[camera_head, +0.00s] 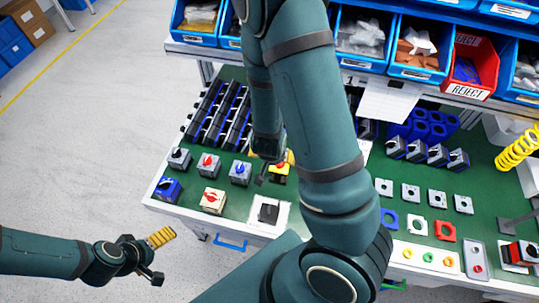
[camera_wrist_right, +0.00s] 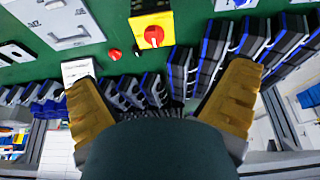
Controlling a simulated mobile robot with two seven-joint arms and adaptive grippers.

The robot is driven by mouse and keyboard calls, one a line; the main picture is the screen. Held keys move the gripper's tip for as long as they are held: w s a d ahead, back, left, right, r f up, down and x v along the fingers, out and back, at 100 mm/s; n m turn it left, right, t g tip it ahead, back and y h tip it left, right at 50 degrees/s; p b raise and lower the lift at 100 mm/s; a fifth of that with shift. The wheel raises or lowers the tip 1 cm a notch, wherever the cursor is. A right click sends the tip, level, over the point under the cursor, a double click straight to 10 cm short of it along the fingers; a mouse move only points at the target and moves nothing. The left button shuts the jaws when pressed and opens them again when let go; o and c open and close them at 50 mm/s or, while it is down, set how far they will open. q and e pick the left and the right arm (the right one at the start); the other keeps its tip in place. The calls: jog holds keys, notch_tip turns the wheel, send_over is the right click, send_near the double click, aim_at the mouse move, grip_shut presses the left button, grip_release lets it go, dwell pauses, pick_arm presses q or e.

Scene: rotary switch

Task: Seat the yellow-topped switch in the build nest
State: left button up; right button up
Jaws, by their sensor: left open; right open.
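The yellow-topped switch (camera_head: 279,172) stands on the green table, partly covered by my right arm. It also shows in the right wrist view (camera_wrist_right: 152,28) with its red knob up. My right gripper (camera_wrist_right: 165,78) is open and empty, its yellow-padded fingers spread wide. The switch lies past the fingertips, not between them. A white plate with a dark centre (camera_head: 268,212) lies near the table's front edge; I cannot tell for sure whether it is the build nest. My left gripper (camera_head: 155,257) is open and empty, in front of the table at the left.
Several other switches, such as a cream one (camera_head: 212,200) and a blue one (camera_head: 168,189), stand close by. A rack of dark switches (camera_head: 218,113) is behind them. Blue bins (camera_head: 361,38) line the back. Loose plates and rings lie at the right.

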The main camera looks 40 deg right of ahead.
aim_at(278, 166)
jog(key=x, duration=0.2)
jog(key=b+x, duration=0.1)
jog(key=x, duration=0.2)
jog(key=b+x, duration=0.1)
jog(key=x, duration=0.2)
jog(key=shift+s+d, duration=0.1)
jog(key=shift+s, duration=0.2)
jog(key=shift+b+x, duration=0.3)
jog(key=shift+x, duration=2.55)
jog(key=shift+s, duration=0.2)
jog(key=c, duration=1.3)
